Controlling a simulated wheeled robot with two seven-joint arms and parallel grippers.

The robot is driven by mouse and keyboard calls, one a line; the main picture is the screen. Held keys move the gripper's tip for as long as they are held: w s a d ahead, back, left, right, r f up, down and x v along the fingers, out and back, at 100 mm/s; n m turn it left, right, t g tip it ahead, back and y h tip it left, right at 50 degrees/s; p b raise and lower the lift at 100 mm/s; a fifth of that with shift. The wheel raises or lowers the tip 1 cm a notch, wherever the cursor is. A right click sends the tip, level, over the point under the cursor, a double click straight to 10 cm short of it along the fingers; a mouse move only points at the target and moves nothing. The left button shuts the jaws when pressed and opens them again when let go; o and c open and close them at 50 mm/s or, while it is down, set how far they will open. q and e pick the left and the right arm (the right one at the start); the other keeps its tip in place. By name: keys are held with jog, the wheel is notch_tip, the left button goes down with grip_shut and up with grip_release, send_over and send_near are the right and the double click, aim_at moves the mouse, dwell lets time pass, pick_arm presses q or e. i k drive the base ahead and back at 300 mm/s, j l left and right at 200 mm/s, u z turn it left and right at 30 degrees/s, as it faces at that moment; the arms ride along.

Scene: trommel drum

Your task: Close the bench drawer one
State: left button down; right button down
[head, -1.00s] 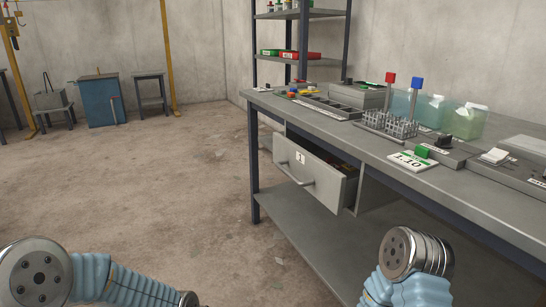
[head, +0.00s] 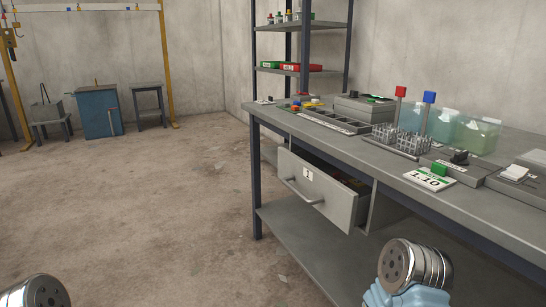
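The bench drawer one (head: 322,192) is a grey drawer under the bench top, with a label marked 1 (head: 307,174) and a bar handle (head: 303,193) on its front. It stands pulled out from the bench, and some contents show dimly inside. Part of my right arm shows at the bottom right, in front of the bench and apart from the drawer. Part of my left arm shows at the bottom left corner. Neither gripper's fingers are in view.
The bench top (head: 470,205) holds a divided tray (head: 326,123), metal racks (head: 402,142), a red and a blue flag, clear bins (head: 478,135) and a 1.10 card (head: 430,178). A lower shelf (head: 300,236) lies beneath. A shelf rack stands behind. The floor left of the drawer (head: 170,210) is clear.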

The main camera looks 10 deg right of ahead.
aim_at(308, 176)
jog(key=i+j, duration=0.8)
jog(key=i+z, duration=0.05)
